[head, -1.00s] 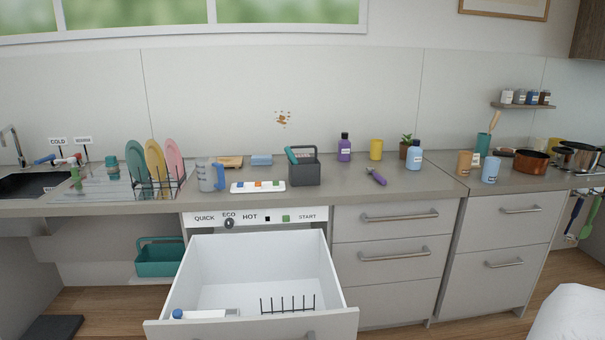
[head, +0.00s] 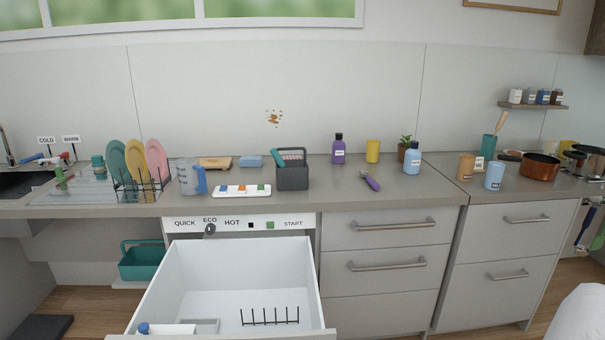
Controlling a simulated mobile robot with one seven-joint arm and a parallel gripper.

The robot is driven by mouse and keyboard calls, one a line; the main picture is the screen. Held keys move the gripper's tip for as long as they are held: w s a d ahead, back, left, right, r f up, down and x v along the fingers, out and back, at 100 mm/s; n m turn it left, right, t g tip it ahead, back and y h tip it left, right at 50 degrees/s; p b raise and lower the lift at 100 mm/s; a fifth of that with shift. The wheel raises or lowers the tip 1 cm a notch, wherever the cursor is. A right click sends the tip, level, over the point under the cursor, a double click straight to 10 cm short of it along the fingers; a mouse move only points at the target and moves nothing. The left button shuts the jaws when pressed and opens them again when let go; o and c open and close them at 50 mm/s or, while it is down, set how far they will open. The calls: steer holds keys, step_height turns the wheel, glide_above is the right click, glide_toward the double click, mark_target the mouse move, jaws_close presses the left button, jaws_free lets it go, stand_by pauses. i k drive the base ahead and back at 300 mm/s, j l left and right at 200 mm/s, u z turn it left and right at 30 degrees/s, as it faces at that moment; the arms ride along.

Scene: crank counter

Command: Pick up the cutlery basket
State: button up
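A teal caddy with a handle (head: 141,264) sits low under the counter at the left. My gripper is not in view.
The dishwasher drawer (head: 235,261) is pulled out below the basket, with a black rack inside. The white tray (head: 228,191) and measuring jug (head: 187,178) stand left of the basket. A purple-handled tool (head: 371,182) lies to its right, with bare counter between.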

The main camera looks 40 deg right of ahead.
mark_target(294, 176)
steer(key=l, duration=2.7)
steer(key=i+l, duration=0.1)
steer(key=l, duration=0.4)
steer(key=i+l, duration=0.7)
steer(key=l, duration=0.2)
steer(key=i+l, duration=0.1)
steer(key=i, duration=0.3)
steer(key=i+l, duration=0.1)
steer(key=i, duration=0.3)
